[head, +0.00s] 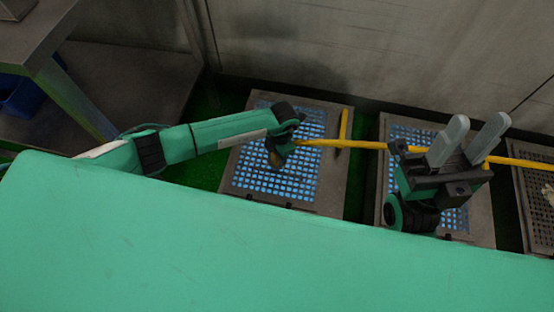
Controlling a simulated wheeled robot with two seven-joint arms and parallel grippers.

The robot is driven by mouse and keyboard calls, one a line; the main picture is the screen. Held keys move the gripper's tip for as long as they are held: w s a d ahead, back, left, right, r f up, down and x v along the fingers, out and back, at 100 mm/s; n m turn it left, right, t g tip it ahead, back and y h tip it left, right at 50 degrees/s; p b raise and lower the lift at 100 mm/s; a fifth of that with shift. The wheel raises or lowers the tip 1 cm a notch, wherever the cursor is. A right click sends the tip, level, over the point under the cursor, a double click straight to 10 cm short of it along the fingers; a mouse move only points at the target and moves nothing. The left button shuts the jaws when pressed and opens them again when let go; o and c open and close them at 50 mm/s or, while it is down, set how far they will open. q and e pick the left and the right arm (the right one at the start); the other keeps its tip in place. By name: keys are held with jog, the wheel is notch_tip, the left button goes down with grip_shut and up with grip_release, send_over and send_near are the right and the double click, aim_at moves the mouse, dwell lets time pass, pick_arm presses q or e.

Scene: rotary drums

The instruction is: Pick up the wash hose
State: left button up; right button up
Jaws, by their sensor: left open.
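The yellow wash hose (360,144) runs across the floor grates from my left gripper to the right edge of the head view. Part of it is hidden behind my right gripper. My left gripper (276,157) points down over the left grate at the hose's left end. It is open, but its fingers are small and dark, and I cannot tell whether the hose lies between them. My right gripper (468,136) is open, with two grey fingers pointing up and apart. It appears in front of the hose, and nothing shows between its fingers.
A short yellow piece (344,124) stands near the hose. Perforated metal grates, left (240,170) and middle (483,229), lie on a green floor. A grey wall (380,50) closes the back. A metal table (35,35) and a blue bin (20,97) stand at left.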

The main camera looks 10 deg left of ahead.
pick_arm(q)
jog(key=shift+f, duration=0.1)
grip_shut()
dwell(0.3)
